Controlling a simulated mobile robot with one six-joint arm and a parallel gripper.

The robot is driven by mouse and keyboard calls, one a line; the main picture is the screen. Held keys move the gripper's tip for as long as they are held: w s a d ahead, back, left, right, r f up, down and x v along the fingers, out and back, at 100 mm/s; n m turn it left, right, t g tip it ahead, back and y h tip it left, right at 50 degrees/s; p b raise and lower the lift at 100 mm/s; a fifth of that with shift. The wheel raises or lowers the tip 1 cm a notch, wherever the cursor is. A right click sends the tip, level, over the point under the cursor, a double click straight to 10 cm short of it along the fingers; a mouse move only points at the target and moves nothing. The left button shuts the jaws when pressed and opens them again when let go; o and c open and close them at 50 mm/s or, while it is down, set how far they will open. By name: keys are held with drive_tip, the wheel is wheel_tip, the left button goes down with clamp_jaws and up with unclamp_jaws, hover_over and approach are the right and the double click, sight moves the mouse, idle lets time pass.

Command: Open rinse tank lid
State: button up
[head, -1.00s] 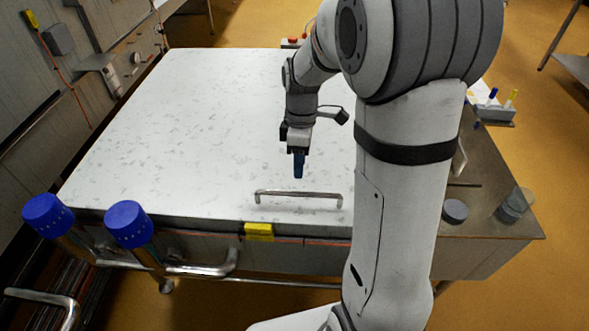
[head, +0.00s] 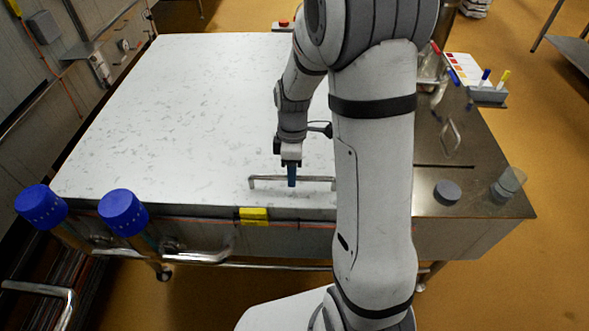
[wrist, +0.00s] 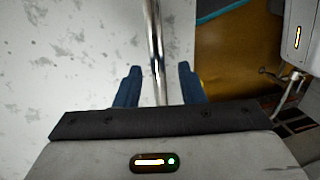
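The rinse tank lid (head: 180,110) is a large white speckled panel lying flat and closed on the steel tank. Its metal bar handle (head: 265,180) stands near the front edge of the lid. My gripper (head: 291,184) points down at this handle in the head view. In the wrist view the handle (wrist: 155,45) runs between the two blue fingers of my gripper (wrist: 158,86). The fingers are apart, with gaps on both sides of the bar. My arm hides part of the lid's right side in the head view.
Two blue-capped posts (head: 122,212) stand at the front left. A yellow block (head: 253,216) sits on the tank's front edge. The steel side top (head: 455,150) on the right holds a dark round puck (head: 447,192) and a clear cup (head: 508,186). A pen holder (head: 487,94) is at its far right edge.

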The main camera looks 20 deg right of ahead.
clamp_jaws()
idle(0.3)
